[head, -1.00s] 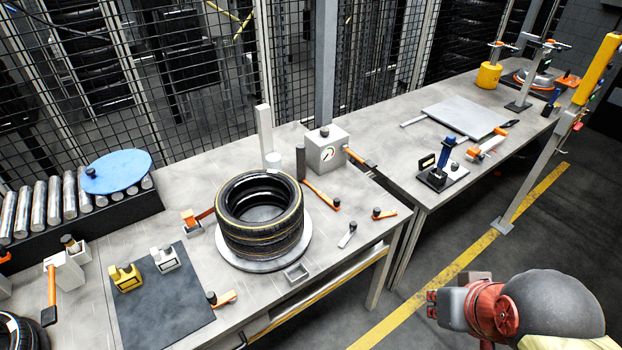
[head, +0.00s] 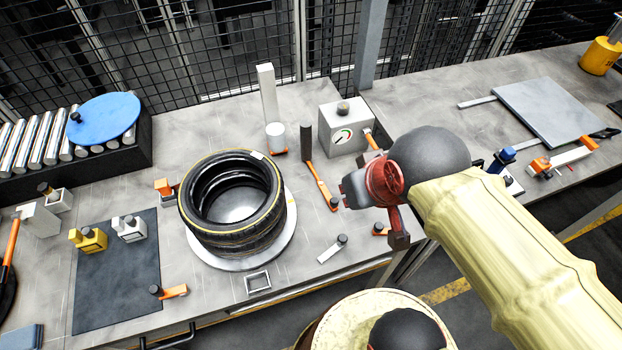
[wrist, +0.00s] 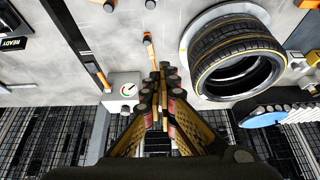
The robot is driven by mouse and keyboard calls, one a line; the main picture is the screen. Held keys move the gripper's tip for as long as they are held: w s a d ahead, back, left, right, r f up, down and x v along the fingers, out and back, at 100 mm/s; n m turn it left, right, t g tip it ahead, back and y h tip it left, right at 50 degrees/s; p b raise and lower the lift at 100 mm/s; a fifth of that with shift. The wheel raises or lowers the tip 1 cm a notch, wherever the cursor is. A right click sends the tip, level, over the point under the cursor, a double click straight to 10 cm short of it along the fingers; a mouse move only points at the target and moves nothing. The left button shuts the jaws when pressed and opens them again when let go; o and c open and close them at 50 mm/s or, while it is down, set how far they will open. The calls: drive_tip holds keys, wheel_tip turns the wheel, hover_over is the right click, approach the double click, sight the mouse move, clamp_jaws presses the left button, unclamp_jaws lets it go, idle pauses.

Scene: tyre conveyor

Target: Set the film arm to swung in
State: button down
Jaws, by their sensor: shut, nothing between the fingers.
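The film arm (head: 321,185) appears to be the orange bar on the bench right of the tyre stack (head: 236,205). A dark upright roller stands at its back end and a black knob at its front end. It lies apart from the tyres, angled towards the front right. In the wrist view the orange bar (wrist: 149,48) shows just beyond my fingertips, its back end partly hidden by them. My gripper (wrist: 164,72) is shut and empty. In the head view my gripper's wrist hangs right of the bar, in front of the gauge box; the fingertips are hard to make out there.
The gauge box (head: 345,127) stands behind the bar. A white post (head: 268,95) and cup (head: 276,138) stand behind the tyres. A blue disc (head: 104,118) sits on rollers at left.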

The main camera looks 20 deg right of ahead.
drive_tip(key=shift+w, duration=0.1)
drive_tip(key=w+f+n+g+h+p, duration=0.1)
drive_tip(key=w+f+n+g+p, duration=0.2)
drive_tip(key=w+n+p, duration=0.6)
drive_tip(key=w+a+f+n+g+h+p, duration=0.1)
drive_tip(key=w+f+n, duration=0.5)
drive_tip(key=f, duration=0.6)
drive_tip(key=shift+w+a+f+g+h+p, duration=0.2)
drive_tip(key=shift+w+a+g+h+p, duration=0.25)
drive_tip(key=shift+w+a+g, duration=0.55)
drive_tip(key=shift+s+d+f, duration=0.1)
drive_tip(key=shift+s+d, duration=0.1)
drive_tip(key=shift+s, duration=0.1)
drive_tip(key=b+x, duration=0.2)
drive_tip(key=x, duration=0.7)
drive_tip(key=shift+s+f+b, duration=0.15)
drive_tip(key=shift+f+b, duration=0.15)
drive_tip(key=shift+f, duration=0.1)
